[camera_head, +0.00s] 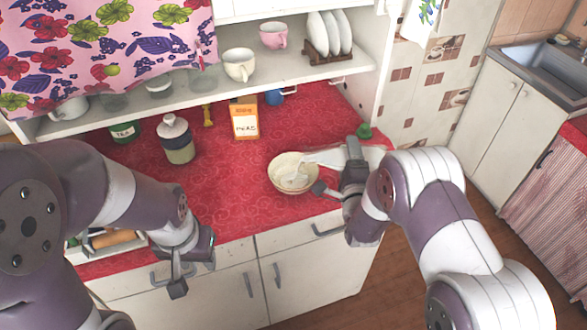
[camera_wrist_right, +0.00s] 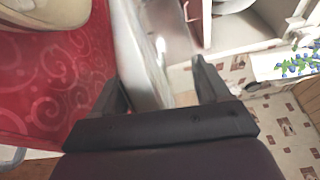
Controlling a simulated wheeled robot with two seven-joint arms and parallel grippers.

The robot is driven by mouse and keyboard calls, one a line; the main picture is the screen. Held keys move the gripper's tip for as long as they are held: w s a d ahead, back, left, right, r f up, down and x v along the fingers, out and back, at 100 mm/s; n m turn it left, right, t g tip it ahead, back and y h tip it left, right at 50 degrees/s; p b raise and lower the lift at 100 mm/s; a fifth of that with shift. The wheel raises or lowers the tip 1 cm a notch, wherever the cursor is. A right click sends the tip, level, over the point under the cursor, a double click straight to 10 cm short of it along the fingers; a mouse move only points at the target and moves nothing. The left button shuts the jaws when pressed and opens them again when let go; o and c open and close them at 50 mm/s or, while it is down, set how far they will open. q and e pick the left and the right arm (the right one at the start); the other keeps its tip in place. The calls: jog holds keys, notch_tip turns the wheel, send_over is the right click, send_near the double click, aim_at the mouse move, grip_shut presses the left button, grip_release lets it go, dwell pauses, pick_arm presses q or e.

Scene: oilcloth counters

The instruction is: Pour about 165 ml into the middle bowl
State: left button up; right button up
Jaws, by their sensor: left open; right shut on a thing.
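A cream bowl (camera_head: 281,186) stands on the red counter, and its edge also shows at the top left of the right wrist view (camera_wrist_right: 45,14). It is the only bowl I can make out on this counter. My right gripper (camera_head: 338,169) is shut on a pale, see-through vessel (camera_head: 326,157), tilted with its far end over the bowl. In the right wrist view the vessel (camera_wrist_right: 145,60) lies between both fingers. Something whitish shows inside the bowl; I cannot tell how much liquid is there. My left gripper (camera_head: 188,274) is open and empty, before the counter's front edge.
A lidded jar (camera_head: 178,142), a green tea tin (camera_head: 124,131) and an orange-white box (camera_head: 244,120) stand behind, left of the bowl. A shelf (camera_head: 290,75) with cups and a plate rack overhangs the back. The red counter (camera_head: 225,190) is clear left of the bowl.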

jog(key=shift+d+r+n+p, duration=0.2)
jog(key=shift+r+n+p, duration=0.1)
jog(key=shift+r+n, duration=0.25)
dwell(0.9)
jog(key=shift+r+n, duration=0.1)
jog(key=shift+n, duration=0.15)
dwell(1.3)
jog(key=shift+d, duration=0.1)
jog(key=f+m+b, duration=0.1)
jog(key=f+m, duration=0.2)
jog(key=shift+s+d+b, duration=0.1)
jog(key=shift+d+b, duration=0.25)
jog(key=shift+b, duration=0.05)
jog(key=shift+d+m, duration=0.35)
jog(key=shift+m, duration=0.25)
jog(key=shift+w+a+r+m, duration=0.2)
jog(key=shift+r+m, duration=0.25)
jog(key=shift+m, duration=0.25)
jog(key=shift+s+r, duration=0.1)
jog(key=shift+s, duration=0.05)
